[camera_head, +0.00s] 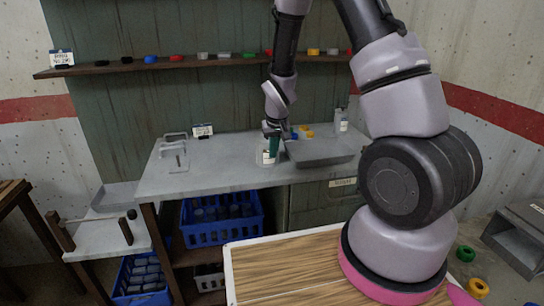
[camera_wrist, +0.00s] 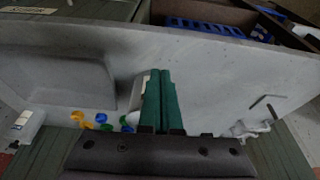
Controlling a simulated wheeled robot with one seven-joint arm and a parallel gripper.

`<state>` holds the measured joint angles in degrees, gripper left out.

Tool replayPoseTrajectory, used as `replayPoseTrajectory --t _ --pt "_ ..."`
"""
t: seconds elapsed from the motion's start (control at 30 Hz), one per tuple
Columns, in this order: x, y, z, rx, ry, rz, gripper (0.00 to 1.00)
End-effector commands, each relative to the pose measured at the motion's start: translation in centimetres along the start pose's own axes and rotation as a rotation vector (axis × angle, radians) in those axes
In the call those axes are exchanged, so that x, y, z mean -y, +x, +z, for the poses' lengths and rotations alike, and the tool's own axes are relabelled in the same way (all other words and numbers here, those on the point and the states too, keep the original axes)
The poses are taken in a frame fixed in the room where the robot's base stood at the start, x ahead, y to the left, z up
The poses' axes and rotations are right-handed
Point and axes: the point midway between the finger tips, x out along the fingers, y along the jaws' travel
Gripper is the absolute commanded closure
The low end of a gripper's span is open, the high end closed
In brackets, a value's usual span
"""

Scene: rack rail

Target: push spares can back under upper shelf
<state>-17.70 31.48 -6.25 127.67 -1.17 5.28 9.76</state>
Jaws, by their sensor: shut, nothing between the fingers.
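A pale can (camera_head: 262,157) with a small label stands on the grey bench top (camera_head: 217,160), left of a grey tray (camera_head: 320,152). Its label is too small to read, so I cannot tell whether it is the spares can. My gripper (camera_head: 272,150) is low over the bench beside it, green fingers shut and empty, partly covering it. In the wrist view the fingers (camera_wrist: 162,105) are pressed together; a pale part shows just behind them. Another labelled pale can (camera_head: 341,122) stands at the bench's back right. A dark wall shelf (camera_head: 215,61) runs above the bench.
Several coloured caps (camera_head: 150,59) line the wall shelf. Yellow and blue pieces (camera_head: 303,132) lie behind the tray. Blue crates (camera_head: 221,226) sit below. The bench between hooks and can is clear.

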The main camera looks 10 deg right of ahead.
Motion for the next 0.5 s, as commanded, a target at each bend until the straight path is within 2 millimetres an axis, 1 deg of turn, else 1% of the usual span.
replayPoseTrajectory --t 0.03,0.4,0.5 --pt "-0.1 1.0 0.2 0.005 0.0 0.001 1.0" --pt "-0.1 8.7 0.2 0.004 0.001 0.001 1.0" --pt "0.0 9.0 -1.7 -0.002 0.002 -0.001 1.0"
